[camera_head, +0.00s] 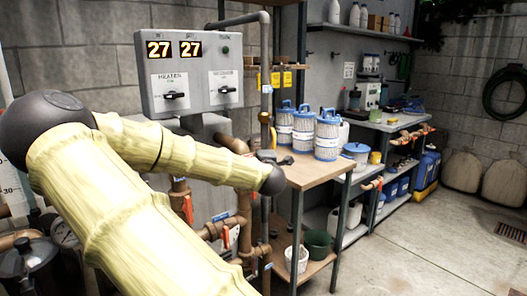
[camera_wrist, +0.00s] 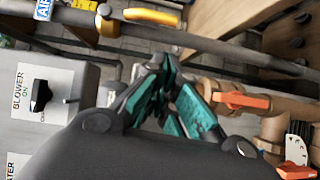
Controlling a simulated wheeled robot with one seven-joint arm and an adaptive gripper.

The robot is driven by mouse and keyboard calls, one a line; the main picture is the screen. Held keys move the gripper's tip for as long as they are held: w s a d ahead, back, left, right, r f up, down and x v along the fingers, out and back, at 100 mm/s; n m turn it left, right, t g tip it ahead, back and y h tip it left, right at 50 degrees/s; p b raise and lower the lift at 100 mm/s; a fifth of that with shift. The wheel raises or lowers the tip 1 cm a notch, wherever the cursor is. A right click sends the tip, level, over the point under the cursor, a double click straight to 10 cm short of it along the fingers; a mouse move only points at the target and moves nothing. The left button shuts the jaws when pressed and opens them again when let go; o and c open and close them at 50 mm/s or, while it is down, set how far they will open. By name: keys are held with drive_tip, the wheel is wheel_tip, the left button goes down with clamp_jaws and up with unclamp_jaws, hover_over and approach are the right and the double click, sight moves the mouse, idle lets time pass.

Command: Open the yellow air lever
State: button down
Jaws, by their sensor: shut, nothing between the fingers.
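The yellow air lever (camera_wrist: 152,17) shows at the top of the wrist view. It lies along a grey pipe (camera_wrist: 205,42), close to a blue and white label reading "AIR" (camera_wrist: 43,9). My gripper (camera_wrist: 163,70), with teal finger pads, is shut and empty. In the picture it lies below the lever and apart from it. In the head view my gripper (camera_head: 274,157) is small and dark beside the pipe, partly hidden by my arm.
The grey control box (camera_head: 190,75) with heater and blower knobs is at the left. Brown pipes with an orange valve handle (camera_wrist: 245,101) are right of my fingers. A wooden table (camera_head: 318,170) with blue-lidded tubs (camera_head: 327,135) stands at the right. Floor beyond is clear.

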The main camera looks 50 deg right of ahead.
drive_tip(key=shift+v, duration=2.35)
drive_tip(key=shift+w+f, duration=0.1)
drive_tip(key=shift+f, duration=0.05)
